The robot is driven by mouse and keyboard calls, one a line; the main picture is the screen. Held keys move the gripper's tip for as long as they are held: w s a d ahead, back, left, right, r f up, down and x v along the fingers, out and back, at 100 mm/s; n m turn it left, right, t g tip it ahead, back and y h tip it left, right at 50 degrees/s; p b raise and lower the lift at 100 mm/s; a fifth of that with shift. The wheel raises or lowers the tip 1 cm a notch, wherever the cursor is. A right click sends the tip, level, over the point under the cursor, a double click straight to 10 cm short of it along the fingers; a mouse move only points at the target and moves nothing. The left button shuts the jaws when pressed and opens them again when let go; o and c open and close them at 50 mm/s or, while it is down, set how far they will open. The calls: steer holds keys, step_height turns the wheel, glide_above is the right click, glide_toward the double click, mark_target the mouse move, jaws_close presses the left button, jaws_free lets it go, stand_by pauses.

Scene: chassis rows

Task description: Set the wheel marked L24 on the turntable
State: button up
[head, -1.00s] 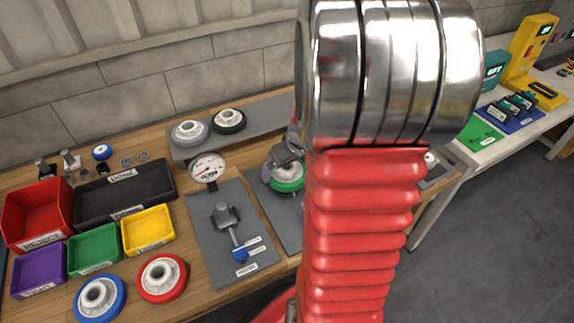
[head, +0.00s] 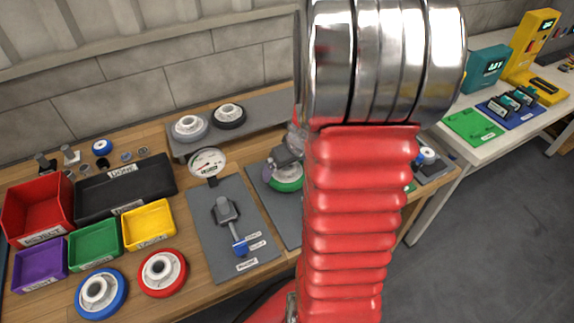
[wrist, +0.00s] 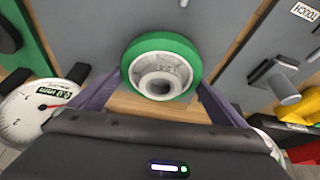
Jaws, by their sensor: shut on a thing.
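The green-rimmed wheel (wrist: 162,66) with a light grey hub sits between my gripper's two purple fingers in the wrist view. Its hub bears a mark that looks like L24, upside down. My gripper (wrist: 160,84) is shut on this wheel. In the head view the wheel (head: 287,184) shows beside my red arm, under my gripper (head: 282,172), over a grey plate (head: 262,190). I cannot tell whether the wheel touches the plate. My arm hides part of the bench, and I cannot make out the turntable for certain.
A dial gauge (head: 208,163) stands left of the gripper, behind a grey plate with a blue-ended lever (head: 240,247). Grey and black wheels (head: 190,127) sit on a rear shelf. Blue (head: 100,292) and red (head: 163,272) wheels lie in front, near several bins (head: 95,243).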

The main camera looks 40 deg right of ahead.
steer(key=o, duration=1)
steer(key=shift+r, duration=0.1)
steer(key=v, duration=1.3)
steer(key=shift+r, duration=0.3)
